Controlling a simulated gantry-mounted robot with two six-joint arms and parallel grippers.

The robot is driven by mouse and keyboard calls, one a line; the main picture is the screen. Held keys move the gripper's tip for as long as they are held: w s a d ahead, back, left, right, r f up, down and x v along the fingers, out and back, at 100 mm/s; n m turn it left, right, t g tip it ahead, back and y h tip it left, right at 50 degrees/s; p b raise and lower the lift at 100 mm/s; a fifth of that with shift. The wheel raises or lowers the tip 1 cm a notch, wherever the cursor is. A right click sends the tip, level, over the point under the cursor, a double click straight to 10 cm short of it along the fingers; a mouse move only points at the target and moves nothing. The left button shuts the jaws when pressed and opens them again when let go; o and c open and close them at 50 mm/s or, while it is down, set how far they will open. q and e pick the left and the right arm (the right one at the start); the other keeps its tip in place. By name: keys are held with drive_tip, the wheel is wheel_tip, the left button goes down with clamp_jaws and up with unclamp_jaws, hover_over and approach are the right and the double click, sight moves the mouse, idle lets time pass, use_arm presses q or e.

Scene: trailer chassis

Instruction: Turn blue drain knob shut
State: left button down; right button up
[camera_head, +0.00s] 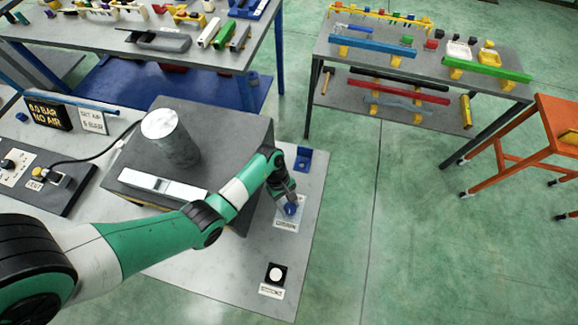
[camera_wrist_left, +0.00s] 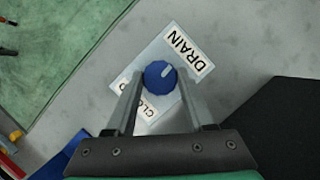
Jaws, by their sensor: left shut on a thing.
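The blue drain knob (camera_head: 291,209) sits on a white label plate on the grey bench, near its right edge. In the left wrist view the knob (camera_wrist_left: 160,74) is round with a short white mark toward its upper right. The label (camera_wrist_left: 185,48) reads DRAIN beside the knob, and a second word, partly hidden, starts with CLO. My left gripper (camera_head: 288,199) reaches down over the knob. In the wrist view its two fingers (camera_wrist_left: 161,82) lie on either side of the knob, shut on it. My right gripper is not in view.
A dark block (camera_head: 232,125) with a metal cylinder (camera_head: 176,140) stands left of the knob. A blue bracket (camera_head: 303,159) is behind it, and a black-and-white button (camera_head: 276,273) is in front. A display (camera_head: 46,112) reads 0.0 BAR NO AIR.

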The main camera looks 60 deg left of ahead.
use_arm(q)
drive_tip(key=n+p, duration=0.1)
drive_tip(key=n+t+p, duration=0.1)
drive_tip(key=n+p, duration=0.1)
drive_tip(key=n+t+p, duration=0.1)
drive_tip(key=n+p, duration=0.1)
drive_tip(key=shift+s+r, duration=0.2)
drive_tip(key=shift+r, duration=0.05)
drive_tip(key=n+t+y+p, duration=0.1)
drive_tip(key=n+p, duration=0.2)
drive_tip(key=shift+d+n, duration=0.1)
drive_tip(key=shift+n, duration=0.3)
drive_tip(key=n+y+p, duration=0.1)
drive_tip(key=n+p, duration=0.1)
drive_tip(key=n, duration=0.1)
drive_tip(key=shift+s+d+t+p, duration=0.1)
drive_tip(key=shift+t+p, duration=0.25)
drive_tip(key=shift+t, duration=0.05)
drive_tip(key=n+p, duration=0.2)
drive_tip(key=n+y+p, duration=0.1)
drive_tip(key=n+p, duration=0.1)
drive_tip(key=shift+f+t+y, duration=0.1)
drive_tip(key=shift+t+y, duration=0.2)
drive_tip(key=shift+f+n, duration=0.2)
drive_tip(key=shift+n, duration=0.5)
drive_tip(key=shift+y, duration=0.3)
drive_tip(key=shift+r+n, duration=0.1)
drive_tip(key=shift+n, duration=0.2)
drive_tip(key=shift+c, duration=1.4)
unclamp_jaws()
